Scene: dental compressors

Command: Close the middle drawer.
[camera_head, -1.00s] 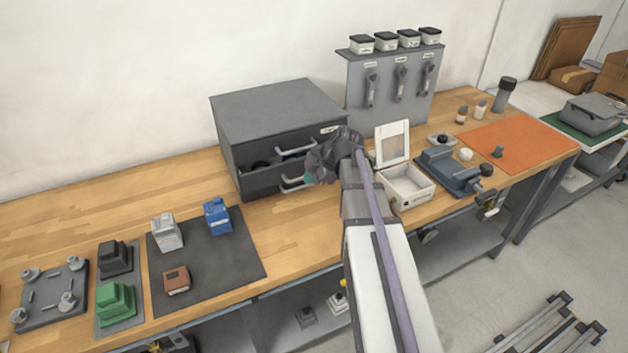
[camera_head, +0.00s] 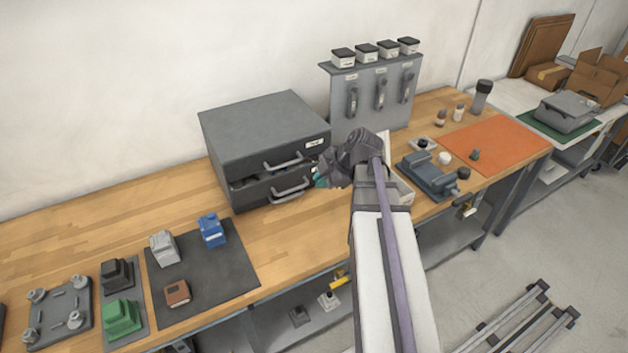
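The grey drawer cabinet (camera_head: 255,120) stands on the workbench against the wall. Its upper drawer front carries a white label and a handle (camera_head: 283,162). Below it, a drawer (camera_head: 255,197) stands partly open, with dark contents showing in the gap above its front; its handle (camera_head: 291,191) juts out. I cannot clearly make out a further drawer beneath it. My gripper (camera_head: 322,177) is just right of the lower handle, by the cabinet's right front corner. Contact with the cabinet cannot be told. My wrist and arm hide most of the gripper, and its opening is not visible.
A grey vise-like fixture (camera_head: 428,175) and an orange mat (camera_head: 495,140) lie to the right. A dark mat (camera_head: 205,270) with small blocks lies front left. A tool rack (camera_head: 370,95) stands behind.

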